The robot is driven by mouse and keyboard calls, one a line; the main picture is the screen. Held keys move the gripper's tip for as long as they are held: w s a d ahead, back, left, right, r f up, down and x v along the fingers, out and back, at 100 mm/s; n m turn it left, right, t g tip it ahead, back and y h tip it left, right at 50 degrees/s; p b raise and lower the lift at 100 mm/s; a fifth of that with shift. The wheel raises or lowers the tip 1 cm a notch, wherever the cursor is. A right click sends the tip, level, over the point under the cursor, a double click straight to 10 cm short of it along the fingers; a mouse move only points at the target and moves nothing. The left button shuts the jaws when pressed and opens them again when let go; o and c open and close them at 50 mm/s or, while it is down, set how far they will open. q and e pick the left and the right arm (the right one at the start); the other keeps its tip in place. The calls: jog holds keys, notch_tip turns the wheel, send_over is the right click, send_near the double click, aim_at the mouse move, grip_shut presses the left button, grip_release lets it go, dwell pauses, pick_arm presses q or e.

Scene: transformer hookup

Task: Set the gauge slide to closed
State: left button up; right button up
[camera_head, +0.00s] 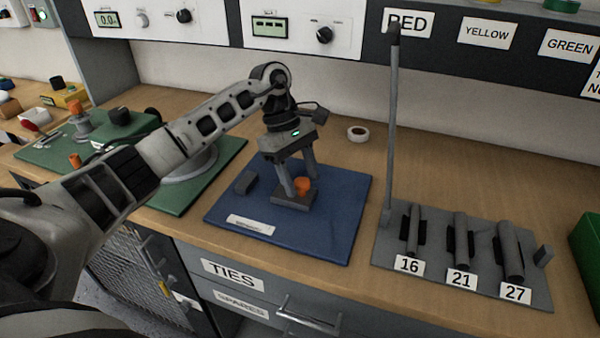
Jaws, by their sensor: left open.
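A small orange knob (302,185) stands on a dark grey block (291,200) on a blue board (336,215). I take this to be the gauge slide, but its label (250,224) is too small to read, so I cannot tell its setting. My left gripper (300,187) points down over the block, its two fingers apart on either side of the orange knob. Whether the fingers touch the knob or block I cannot tell. My right gripper is not in view.
A grey plate (375,245) with tubes marked 16, 21 and 27 and a tall post (392,130) stands to the right. A green board (225,157) with fittings lies to the left, under my arm. A white ring (358,134) lies behind. The drawer marked TIES (240,274) is below.

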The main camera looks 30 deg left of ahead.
aim_at(279, 190)
pick_arm(q)
grip_shut()
jog(key=shift+a, duration=0.25)
jog(key=a+b, duration=0.1)
jog(key=a, duration=0.1)
jog(key=s+a+b, duration=0.1)
jog(key=a+b, duration=0.1)
jog(key=a, duration=0.1)
jog(key=shift+s+a, duration=0.15)
jog(key=shift+a, duration=0.15)
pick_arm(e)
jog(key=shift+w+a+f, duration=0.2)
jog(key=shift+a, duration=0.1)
pick_arm(q)
grip_release()
jog(key=shift+s+a, duration=0.1)
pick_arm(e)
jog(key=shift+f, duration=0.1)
